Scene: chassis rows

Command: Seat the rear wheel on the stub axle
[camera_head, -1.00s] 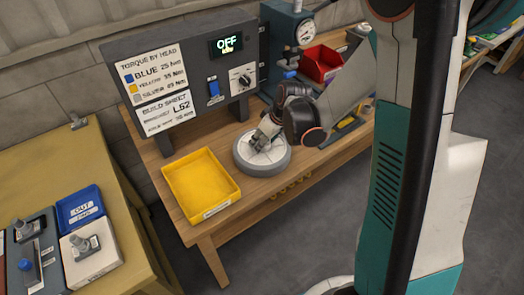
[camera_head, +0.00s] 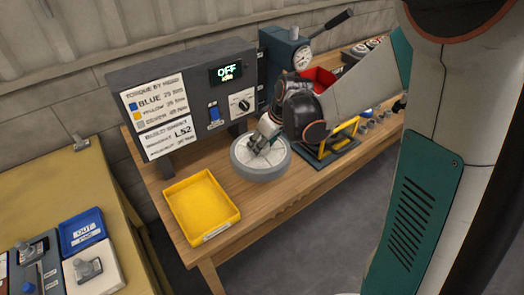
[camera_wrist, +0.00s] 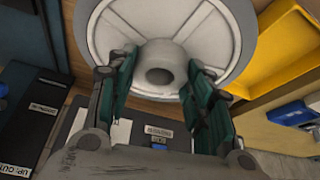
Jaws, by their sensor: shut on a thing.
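A grey wheel (camera_head: 240,170) with a pale spoked face is over the wooden bench, right of the yellow tray. My gripper (camera_head: 265,140) reaches down to its middle from the upper right. In the wrist view the wheel (camera_wrist: 108,25) fills the top, and the two green-padded fingers (camera_wrist: 160,72) are shut on its round hub, one on each side. I cannot tell whether the wheel touches the bench top. I cannot make out a stub axle in either view.
An empty yellow tray (camera_head: 203,207) sits at the bench's front left. A torque panel (camera_head: 180,95) reading OFF stands behind. A yellow-handled rack (camera_head: 340,138), a red bin (camera_head: 322,78) and a blue-grey gauge press (camera_head: 285,52) are to the right. Bare floor lies in front.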

